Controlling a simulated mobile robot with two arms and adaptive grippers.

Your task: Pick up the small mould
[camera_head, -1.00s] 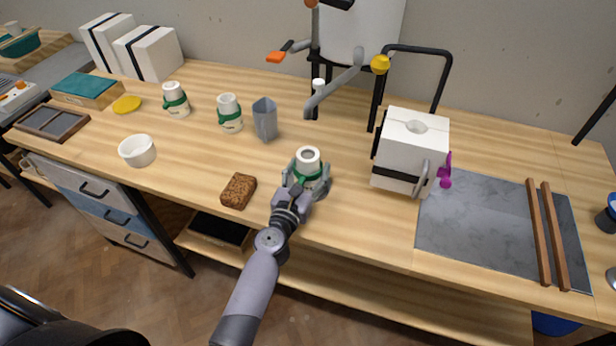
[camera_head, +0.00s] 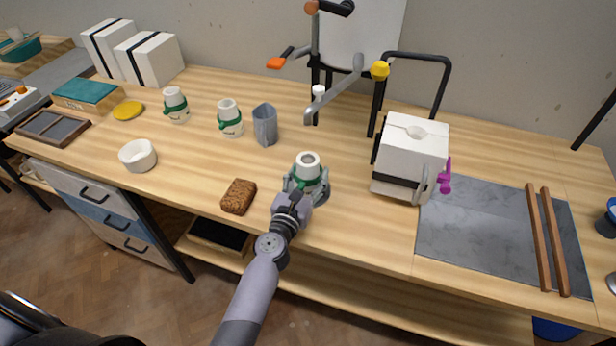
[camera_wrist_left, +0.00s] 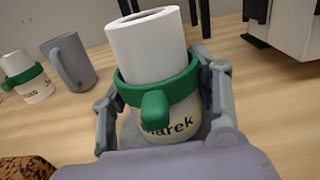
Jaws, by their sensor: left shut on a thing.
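A white upright cylinder with a green band (camera_head: 308,162) stands near the table's front edge, in the middle of the head view. In the left wrist view it is large, with a hollow top, a green tab and dark lettering on its lower body (camera_wrist_left: 147,50). My left gripper (camera_head: 306,188) is shut on it, with one finger on each side (camera_wrist_left: 163,105). Its base is mostly hidden, so I cannot tell whether it touches the table. Two similar banded cylinders (camera_head: 229,113) (camera_head: 175,100) stand farther back left. My right gripper is not in view.
A brown sponge-like block (camera_head: 239,197) lies left of the gripper. A grey jug (camera_head: 265,128) stands behind. A strapped white block (camera_head: 412,146) with a purple clamp (camera_head: 445,180) stands to the right, beside a grey slab (camera_head: 475,235). A white bowl (camera_head: 138,160) is left.

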